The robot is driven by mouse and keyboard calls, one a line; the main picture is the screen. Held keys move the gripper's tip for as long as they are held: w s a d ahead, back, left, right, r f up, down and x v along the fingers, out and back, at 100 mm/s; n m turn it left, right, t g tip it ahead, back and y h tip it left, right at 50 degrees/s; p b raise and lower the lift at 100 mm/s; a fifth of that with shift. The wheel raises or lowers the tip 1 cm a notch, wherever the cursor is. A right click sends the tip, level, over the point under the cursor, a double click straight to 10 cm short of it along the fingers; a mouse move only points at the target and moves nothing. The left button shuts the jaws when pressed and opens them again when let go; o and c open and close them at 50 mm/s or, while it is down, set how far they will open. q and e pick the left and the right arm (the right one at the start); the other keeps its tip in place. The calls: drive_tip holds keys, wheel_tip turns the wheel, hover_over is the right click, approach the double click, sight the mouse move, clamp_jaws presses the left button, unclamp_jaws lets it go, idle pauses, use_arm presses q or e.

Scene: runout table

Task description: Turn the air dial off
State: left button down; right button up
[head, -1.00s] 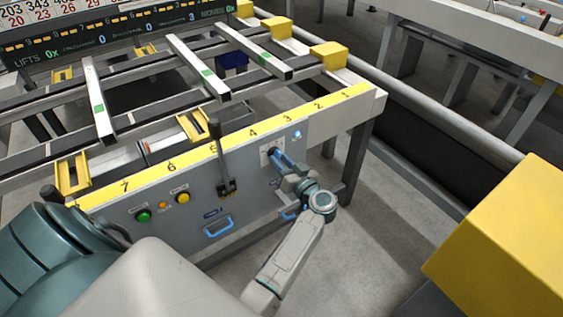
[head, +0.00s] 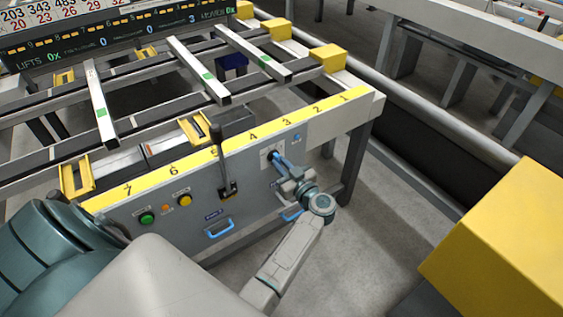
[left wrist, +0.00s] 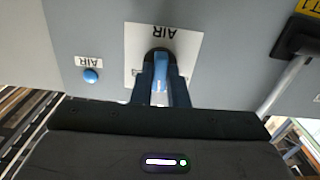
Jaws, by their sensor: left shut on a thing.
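The air dial has a blue handle on a white plate marked AIR, on the grey front panel. In the left wrist view the blue handle (left wrist: 160,72) stands upright in the picture, between the two dark fingers of my left gripper (left wrist: 161,90). My left gripper is shut on it. In the head view the gripper (head: 282,165) is at the dial's white plate (head: 265,155), and it partly hides the handle. A small blue lamp (left wrist: 91,76) with an AIR label sits beside the plate; it also shows in the head view (head: 297,138). My right gripper is not in view.
A black upright lever (head: 222,165) stands left of the dial. Green (head: 147,218) and yellow (head: 184,200) buttons and a blue handle (head: 219,225) are further left on the panel. A large yellow block (head: 505,245) is at the right. The floor between is clear.

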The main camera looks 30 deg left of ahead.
use_arm(q)
drive_tip(key=n, duration=0.3)
drive_tip(key=shift+n, duration=1.8)
drive_tip(key=shift+f+n, duration=0.1)
drive_tip(key=shift+n, duration=1.1)
drive_tip(key=shift+n+b, duration=0.35)
drive_tip(key=shift+n, duration=0.75)
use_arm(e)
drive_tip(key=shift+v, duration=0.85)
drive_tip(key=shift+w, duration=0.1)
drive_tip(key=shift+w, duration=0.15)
